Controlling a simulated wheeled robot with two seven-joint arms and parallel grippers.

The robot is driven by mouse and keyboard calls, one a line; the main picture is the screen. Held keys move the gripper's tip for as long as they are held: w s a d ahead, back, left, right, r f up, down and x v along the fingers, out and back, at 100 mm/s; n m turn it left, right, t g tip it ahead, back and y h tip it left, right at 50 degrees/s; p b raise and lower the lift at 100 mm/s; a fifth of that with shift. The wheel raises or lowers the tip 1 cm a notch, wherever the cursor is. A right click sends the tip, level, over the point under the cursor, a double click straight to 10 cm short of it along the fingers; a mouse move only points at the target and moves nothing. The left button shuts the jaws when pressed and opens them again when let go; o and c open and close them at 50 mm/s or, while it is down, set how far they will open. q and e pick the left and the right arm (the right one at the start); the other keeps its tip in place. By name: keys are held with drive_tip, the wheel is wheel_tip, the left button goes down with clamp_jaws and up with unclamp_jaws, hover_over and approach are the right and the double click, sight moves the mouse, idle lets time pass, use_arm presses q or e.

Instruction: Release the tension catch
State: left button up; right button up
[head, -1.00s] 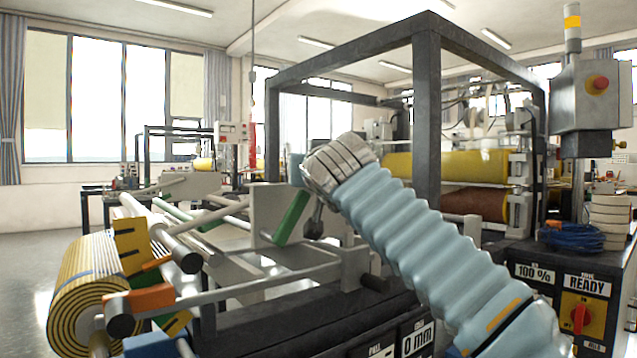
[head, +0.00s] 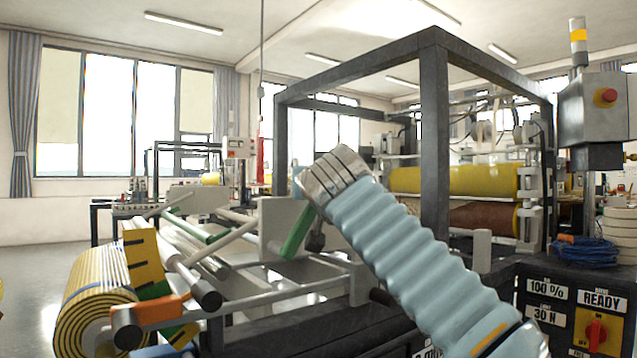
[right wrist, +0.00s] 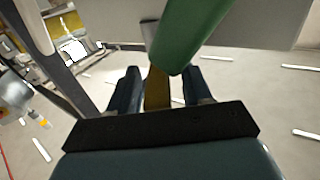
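A green lever (head: 298,230) stands tilted beside a pale grey plate (head: 270,222) at the unwind end of the machine; I take it to be the tension catch. My right arm, in a pale blue sleeve, reaches in from the lower right and ends just above the lever; its fingers are mostly hidden there. In the right wrist view the green lever (right wrist: 190,32) lies just beyond my right gripper (right wrist: 160,88). Its two dark blue fingers are apart, with a tan bar (right wrist: 157,88) showing between them. I cannot tell whether anything touches. My left gripper is out of view.
A yellow-and-black striped roll (head: 97,305) lies at the lower left with an orange block (head: 150,311) beside it. A dark frame (head: 435,140) surrounds yellow rollers (head: 455,180). A control panel with a red switch (head: 597,333) stands at the right.

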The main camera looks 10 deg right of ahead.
drive_tip(key=s+a+b, duration=0.1)
drive_tip(key=s+b, duration=0.4)
drive_tip(key=s, duration=0.8)
drive_tip(key=shift+s+a, duration=0.25)
drive_tip(key=shift+s, duration=0.15)
